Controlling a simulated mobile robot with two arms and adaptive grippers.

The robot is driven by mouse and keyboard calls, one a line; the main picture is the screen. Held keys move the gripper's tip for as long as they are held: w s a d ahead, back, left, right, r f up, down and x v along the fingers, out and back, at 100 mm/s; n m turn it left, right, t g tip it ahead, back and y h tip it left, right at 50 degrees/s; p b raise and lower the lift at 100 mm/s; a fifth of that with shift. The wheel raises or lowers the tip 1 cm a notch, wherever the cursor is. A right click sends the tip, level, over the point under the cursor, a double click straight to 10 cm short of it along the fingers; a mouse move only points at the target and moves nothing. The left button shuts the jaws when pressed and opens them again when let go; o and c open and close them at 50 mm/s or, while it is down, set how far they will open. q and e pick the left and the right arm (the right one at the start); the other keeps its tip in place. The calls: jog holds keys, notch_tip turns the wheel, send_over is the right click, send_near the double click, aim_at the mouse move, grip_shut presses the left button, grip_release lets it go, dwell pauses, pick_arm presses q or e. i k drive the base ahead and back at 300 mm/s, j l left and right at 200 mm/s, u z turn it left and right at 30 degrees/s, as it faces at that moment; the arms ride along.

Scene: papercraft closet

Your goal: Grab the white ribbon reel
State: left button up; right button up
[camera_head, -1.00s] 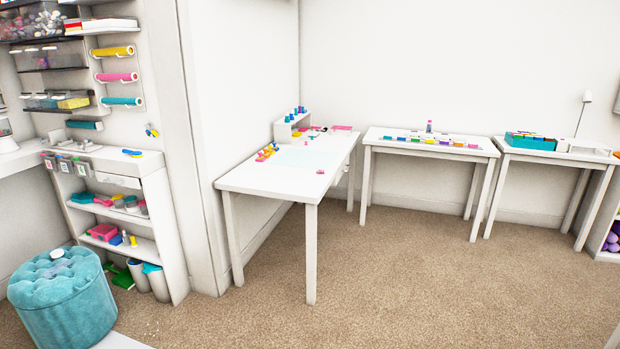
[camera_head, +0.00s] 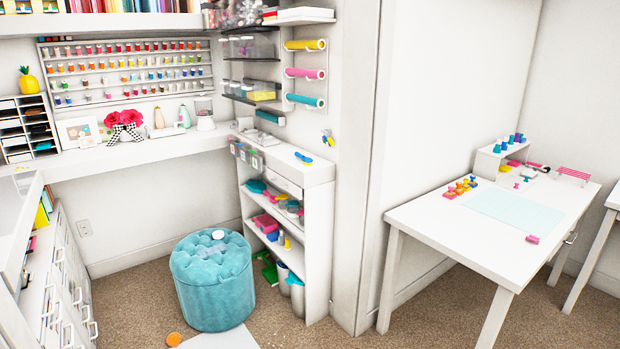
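A small white round object (camera_head: 218,234) lies on top of the teal tufted ottoman (camera_head: 212,285). It may be the white ribbon reel, but it is too small to tell. Racks of small coloured spools (camera_head: 130,70) hang on the wall above the back desk; I cannot pick out a white ribbon reel among them. Neither of my grippers is in view.
A white shelf unit (camera_head: 318,235) stands just right of the ottoman. A white drawer cabinet (camera_head: 62,290) is at left. An orange item (camera_head: 173,339) lies on the carpet. A white craft table (camera_head: 420,222) stands at right.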

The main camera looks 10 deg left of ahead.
aim_at(218, 234)
jog(key=i+j+u, duration=0.15)
jog(key=i+u, duration=0.2)
jog(key=i, duration=0.35)
jog(key=i+u, duration=0.35)
jog(key=i, duration=0.4)
